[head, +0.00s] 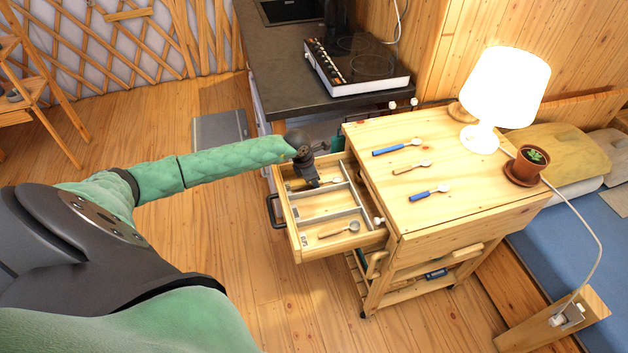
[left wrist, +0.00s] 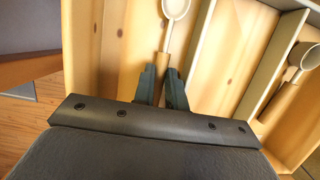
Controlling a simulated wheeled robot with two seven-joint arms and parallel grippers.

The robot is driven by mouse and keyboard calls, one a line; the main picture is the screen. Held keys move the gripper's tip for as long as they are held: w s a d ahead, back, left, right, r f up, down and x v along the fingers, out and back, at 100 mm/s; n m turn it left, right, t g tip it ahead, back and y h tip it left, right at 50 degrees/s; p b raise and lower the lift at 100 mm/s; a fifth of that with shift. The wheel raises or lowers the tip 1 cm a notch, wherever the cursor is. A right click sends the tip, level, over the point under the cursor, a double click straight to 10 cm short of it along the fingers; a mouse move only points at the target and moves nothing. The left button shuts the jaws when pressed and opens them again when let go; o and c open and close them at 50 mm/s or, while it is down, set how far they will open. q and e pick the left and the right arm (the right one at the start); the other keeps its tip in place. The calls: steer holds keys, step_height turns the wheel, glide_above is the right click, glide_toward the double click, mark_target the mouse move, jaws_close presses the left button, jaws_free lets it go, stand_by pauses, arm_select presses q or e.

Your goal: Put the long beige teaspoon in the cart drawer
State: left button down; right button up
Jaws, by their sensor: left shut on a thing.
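The cart drawer (head: 291,232) is pulled out to the left of the wooden cart and split into compartments by grey dividers. My left gripper (head: 314,184) reaches down into its far compartment. In the left wrist view, the gripper (left wrist: 161,75) is shut on the handle of a long beige teaspoon (left wrist: 167,38), whose pale bowl points away from the gripper. The spoon is inside the compartment, low between its walls; I cannot tell whether it touches the floor. In the head view it is mostly hidden by the gripper. My right gripper is out of view.
Another wooden-handled spoon (head: 339,230) lies in the near compartment. The cart top (head: 380,190) holds two blue-handled spoons (head: 396,147) (head: 430,193), a wooden-handled spoon (head: 412,168), a lit lamp (head: 506,88) and a potted plant (head: 527,166). A dark counter (head: 285,70) stands behind.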

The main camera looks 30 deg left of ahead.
arm_select(q)
steer(key=shift+f+b, duration=0.3)
steer(key=c, duration=1.3)
jaws_free()
steer(key=shift+c, duration=0.2)
steer(key=shift+o, duration=0.7)
steer(key=shift+f, duration=0.1)
steer(key=shift+s+d, duration=0.1)
steer(key=shift+d, duration=0.05)
steer(key=shift+c, duration=0.4)
steer(key=shift+r, duration=0.2)
steer(key=shift+c, duration=0.2)
steer(key=shift+o, duration=0.9)
steer(key=shift+r, duration=0.2)
steer(key=shift+o, duration=0.2)
steer(key=shift+a+r+p, duration=0.2)
steer(key=shift+r+p, duration=0.2)
steer(key=shift+r, duration=0.2)
